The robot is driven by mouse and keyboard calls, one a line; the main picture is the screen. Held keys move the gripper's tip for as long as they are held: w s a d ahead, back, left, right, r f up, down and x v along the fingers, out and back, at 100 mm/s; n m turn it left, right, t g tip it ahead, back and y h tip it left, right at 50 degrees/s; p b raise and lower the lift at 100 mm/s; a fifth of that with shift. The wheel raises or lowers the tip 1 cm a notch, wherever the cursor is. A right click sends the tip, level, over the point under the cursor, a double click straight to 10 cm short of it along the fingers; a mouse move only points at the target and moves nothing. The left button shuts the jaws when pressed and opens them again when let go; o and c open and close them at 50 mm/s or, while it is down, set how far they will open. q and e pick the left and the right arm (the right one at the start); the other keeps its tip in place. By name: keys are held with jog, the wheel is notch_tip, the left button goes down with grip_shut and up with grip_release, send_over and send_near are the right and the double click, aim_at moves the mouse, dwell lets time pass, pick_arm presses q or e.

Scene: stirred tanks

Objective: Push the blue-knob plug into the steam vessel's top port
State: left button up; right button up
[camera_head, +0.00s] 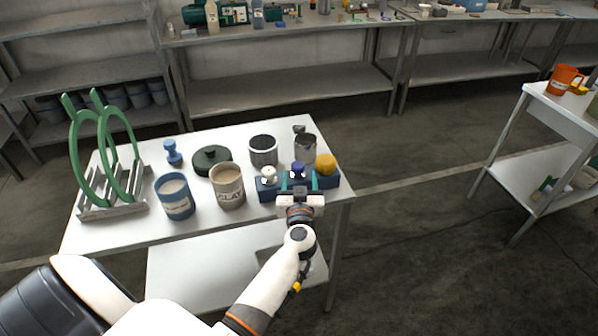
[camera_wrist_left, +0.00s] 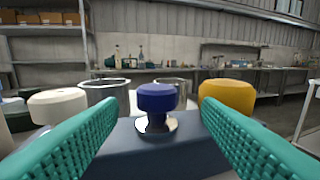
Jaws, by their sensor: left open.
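The blue-knob plug (camera_head: 298,169) stands upright in a dark blue block (camera_head: 265,192), between a white knob (camera_head: 268,173) and a yellow knob (camera_head: 326,163). In the left wrist view the blue knob (camera_wrist_left: 157,97) is centred on a shiny metal seat. My left gripper (camera_head: 299,184) is open, its teal fingers (camera_wrist_left: 158,112) to either side of the plug and apart from it. Behind the block stand a grey vessel with a dark top (camera_head: 263,151) and a metal jug-like vessel (camera_head: 305,149). I cannot tell which vessel is the steam one. My right gripper is out of view.
On the table's left are a rack with green rings (camera_head: 104,150), a blue knobbed piece (camera_head: 172,153), a dark green lid (camera_head: 211,160), a blue pot (camera_head: 175,197) and a can marked CLAY (camera_head: 228,187). A side table with an orange mug (camera_head: 564,79) stands right.

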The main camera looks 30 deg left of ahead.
aim_at(298, 172)
pick_arm(q)
jog(key=x, duration=0.5)
jog(key=shift+a+r, duration=0.1)
jog(key=shift+s, duration=0.1)
jog(key=shift+c, duration=0.6)
jog(key=c, duration=1)
jog(key=shift+r, duration=0.1)
